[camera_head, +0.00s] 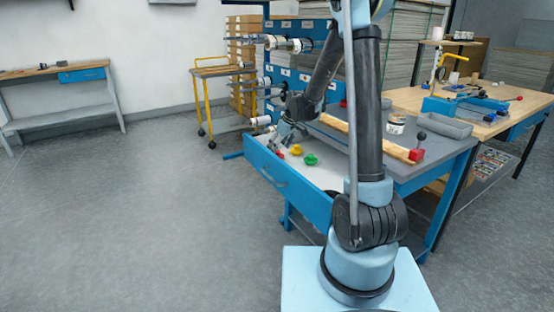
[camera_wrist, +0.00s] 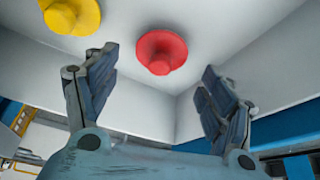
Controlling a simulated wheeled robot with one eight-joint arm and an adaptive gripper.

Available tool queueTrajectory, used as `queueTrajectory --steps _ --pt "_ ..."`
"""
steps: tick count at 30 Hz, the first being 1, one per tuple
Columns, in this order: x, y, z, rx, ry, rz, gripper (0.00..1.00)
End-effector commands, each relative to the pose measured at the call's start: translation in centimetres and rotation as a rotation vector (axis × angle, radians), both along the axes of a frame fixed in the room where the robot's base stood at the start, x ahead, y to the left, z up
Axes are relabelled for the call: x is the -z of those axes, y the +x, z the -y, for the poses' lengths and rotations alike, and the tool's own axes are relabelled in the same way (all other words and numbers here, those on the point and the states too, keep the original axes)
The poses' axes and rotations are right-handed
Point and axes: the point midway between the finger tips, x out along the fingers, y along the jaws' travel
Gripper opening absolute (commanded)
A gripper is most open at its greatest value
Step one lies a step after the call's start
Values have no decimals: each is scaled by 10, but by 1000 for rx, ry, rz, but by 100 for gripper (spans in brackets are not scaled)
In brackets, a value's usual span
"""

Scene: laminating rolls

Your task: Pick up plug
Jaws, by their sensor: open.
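Three small round plugs lie in the open white-lined drawer (camera_head: 330,176) of the workbench. The red plug (camera_wrist: 162,52) is in the middle of the wrist view, near an inside corner of the drawer. The yellow plug (camera_wrist: 72,15) is at its upper left, cut by the frame edge. In the head view the yellow plug (camera_head: 296,150) and the green plug (camera_head: 311,160) show right of my gripper (camera_head: 280,143), with a bit of the red plug (camera_head: 281,154) below it. My gripper's two fingers (camera_wrist: 160,72) are spread wide and empty, either side of the red plug in the picture.
Drawer walls stand close around my gripper. The grey bench top (camera_head: 420,158) holds a wooden strip (camera_head: 350,134), a roll (camera_head: 396,124) and a red block with a black knob (camera_head: 417,154). A yellow trolley (camera_head: 203,100) stands behind. The floor at left is clear.

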Motion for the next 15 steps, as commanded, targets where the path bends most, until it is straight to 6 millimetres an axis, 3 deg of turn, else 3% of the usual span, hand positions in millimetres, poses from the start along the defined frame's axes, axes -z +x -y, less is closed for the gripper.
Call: queueTrajectory --steps 7,15 --pt "25 9 -8 -1 0 0 75" --pt "34 11 -11 -1 0 0 75"
